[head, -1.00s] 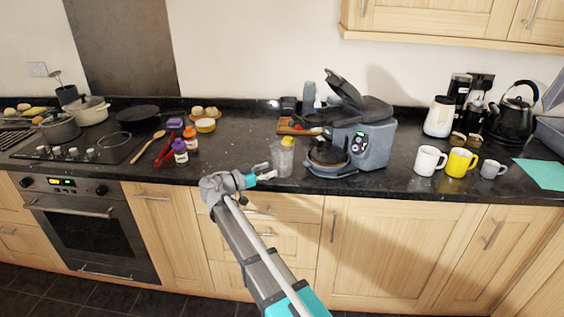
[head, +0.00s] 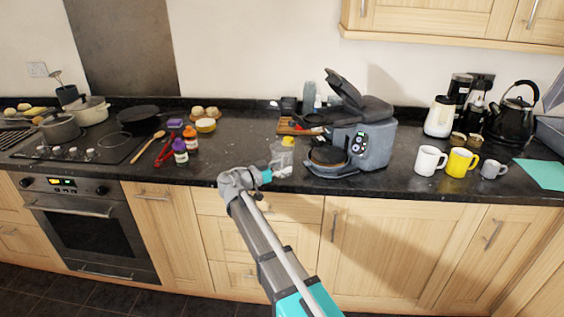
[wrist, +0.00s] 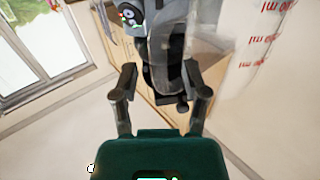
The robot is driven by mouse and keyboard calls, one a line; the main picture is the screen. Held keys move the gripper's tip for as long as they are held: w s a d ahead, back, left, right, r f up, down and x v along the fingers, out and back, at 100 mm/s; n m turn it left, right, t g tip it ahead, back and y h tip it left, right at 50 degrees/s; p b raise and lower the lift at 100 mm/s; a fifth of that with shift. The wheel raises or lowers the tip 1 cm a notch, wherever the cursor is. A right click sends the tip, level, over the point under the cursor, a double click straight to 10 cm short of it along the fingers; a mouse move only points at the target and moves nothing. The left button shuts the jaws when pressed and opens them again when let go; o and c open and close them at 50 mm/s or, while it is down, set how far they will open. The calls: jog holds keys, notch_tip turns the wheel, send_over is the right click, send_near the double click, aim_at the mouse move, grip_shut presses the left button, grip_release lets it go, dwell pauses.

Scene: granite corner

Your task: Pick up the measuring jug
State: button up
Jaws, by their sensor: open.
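The measuring jug (head: 281,161) is a clear, see-through vessel near the front edge of the dark worktop, left of the grey waffle-maker-like appliance. In the wrist view the jug (wrist: 262,50) is large and close at upper right, with red markings on its side. My gripper (head: 268,172) is at the jug's left front side in the head view, and its tips are hard to make out there. In the wrist view my gripper (wrist: 160,70) is open, with nothing seen held between its fingers. The right finger overlaps the jug's blurred edge; I cannot tell whether they touch.
The grey appliance (head: 362,142) with its raised lid stands close right of the jug. A yellow item (head: 288,141) shows at the jug's top. Purple (head: 180,151) and orange-labelled (head: 190,138) bottles stand to the left. Mugs (head: 429,160) are farther right. Worktop between bottles and jug is clear.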

dwell(0.4)
grip_shut()
